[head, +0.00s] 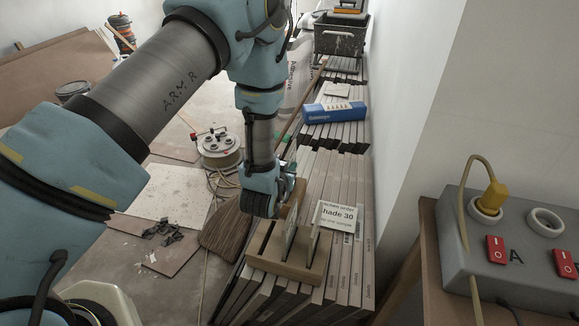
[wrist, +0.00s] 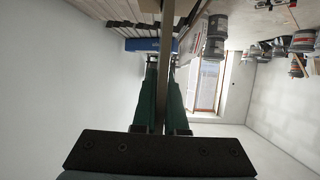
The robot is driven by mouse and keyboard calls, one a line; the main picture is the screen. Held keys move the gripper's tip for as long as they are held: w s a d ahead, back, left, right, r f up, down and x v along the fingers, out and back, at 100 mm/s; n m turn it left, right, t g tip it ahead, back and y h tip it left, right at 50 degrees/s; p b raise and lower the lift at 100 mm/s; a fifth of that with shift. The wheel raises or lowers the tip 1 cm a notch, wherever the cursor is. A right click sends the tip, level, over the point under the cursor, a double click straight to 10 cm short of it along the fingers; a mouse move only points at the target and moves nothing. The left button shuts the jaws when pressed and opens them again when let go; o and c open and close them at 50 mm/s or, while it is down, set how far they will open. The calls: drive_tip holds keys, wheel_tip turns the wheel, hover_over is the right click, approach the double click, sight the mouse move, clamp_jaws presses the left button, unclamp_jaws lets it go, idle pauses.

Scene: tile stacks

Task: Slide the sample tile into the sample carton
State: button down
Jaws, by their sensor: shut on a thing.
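My gripper (head: 288,191) hangs over a wooden slotted rack (head: 290,267) in the head view. It is shut on the thin, pale sample tile (head: 291,222), which stands upright just below it. In the wrist view the tile (wrist: 165,65) is an edge-on strip between the green fingers (wrist: 162,98). The tile's lower edge is at the rack, but I cannot tell whether it sits in a slot. A second thin upright piece (head: 313,243) stands in the rack to the right. A blue carton (head: 335,112) lies farther back on the stacks, well apart from my gripper; its opening does not show clearly.
Rows of tile stacks (head: 352,190) run back along the white wall. A printed card (head: 338,216) stands close right of the tile. A black crate (head: 341,36) is at the far end. A grey socket box (head: 520,240) is at the right. A cable reel (head: 220,148) is on the floor.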

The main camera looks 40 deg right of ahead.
drive_tip(key=shift+f+b, duration=1.4)
drive_tip(key=shift+f, duration=0.3)
drive_tip(key=c, duration=0.9)
unclamp_jaws()
drive_tip(key=shift+a, duration=0.1)
drive_tip(key=shift+p+v, duration=0.7)
drive_tip(key=shift+v, duration=2.1)
drive_tip(key=shift+s+r, duration=0.15)
